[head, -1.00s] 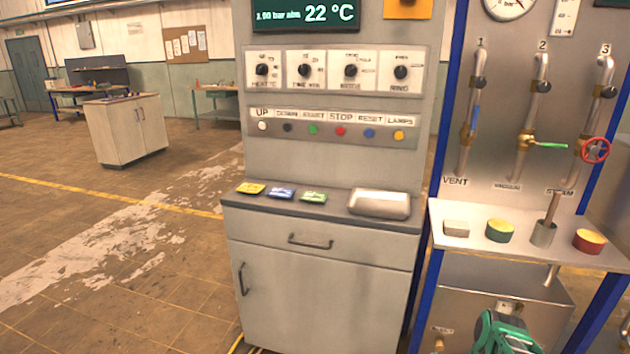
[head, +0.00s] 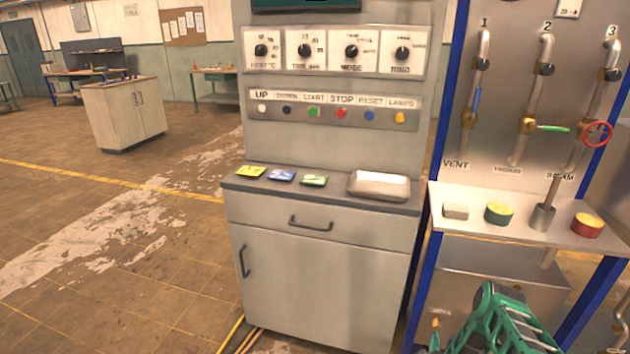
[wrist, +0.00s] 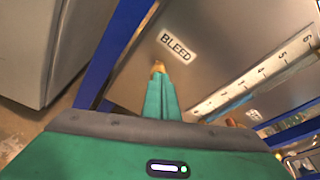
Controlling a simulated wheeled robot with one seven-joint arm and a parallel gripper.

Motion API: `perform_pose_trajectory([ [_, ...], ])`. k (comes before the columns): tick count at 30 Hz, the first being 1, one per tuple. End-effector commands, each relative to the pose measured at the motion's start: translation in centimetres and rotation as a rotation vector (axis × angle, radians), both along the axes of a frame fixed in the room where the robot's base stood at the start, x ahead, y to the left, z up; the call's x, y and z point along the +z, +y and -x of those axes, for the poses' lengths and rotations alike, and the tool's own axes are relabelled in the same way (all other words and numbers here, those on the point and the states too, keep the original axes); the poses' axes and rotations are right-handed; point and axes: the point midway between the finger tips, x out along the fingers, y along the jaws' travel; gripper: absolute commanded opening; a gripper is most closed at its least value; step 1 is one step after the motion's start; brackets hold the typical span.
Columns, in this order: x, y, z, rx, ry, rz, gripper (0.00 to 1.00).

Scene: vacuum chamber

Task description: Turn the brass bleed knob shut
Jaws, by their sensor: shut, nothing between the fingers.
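The brass bleed knob (wrist: 158,66) shows in the wrist view below the BLEED label (wrist: 179,47), just beyond my fingertips. Its lower part is hidden by the fingers. My gripper (wrist: 160,80) has green fingers pressed together, with nothing between them. The tips look very near the knob or against it; I cannot tell whether they touch. In the head view the knob (head: 436,323) is small, at the lower left of the pipe stand, with a green fingertip (head: 434,341) just below it.
Blue posts (head: 418,270) frame the steel tank (head: 500,262) under a shelf (head: 520,229) with several small items. A grey control cabinet (head: 310,275) stands to the left. A marked scale (wrist: 265,80) runs along the panel right of the fingers. Yellow cables (head: 235,335) lie on the floor.

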Motion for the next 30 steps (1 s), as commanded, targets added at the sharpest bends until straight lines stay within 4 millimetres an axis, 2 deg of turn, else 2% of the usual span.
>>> perform_pose_trajectory([
  [6, 0.0, -0.8, -2.6, -0.002, -0.003, 0.0, 0.0],
  [12, 0.0, -1.3, -4.1, -0.002, -0.001, 0.0, 0.0],
  [30, 0.0, -1.4, -4.7, -0.001, -0.001, -0.001, 0.0],
])
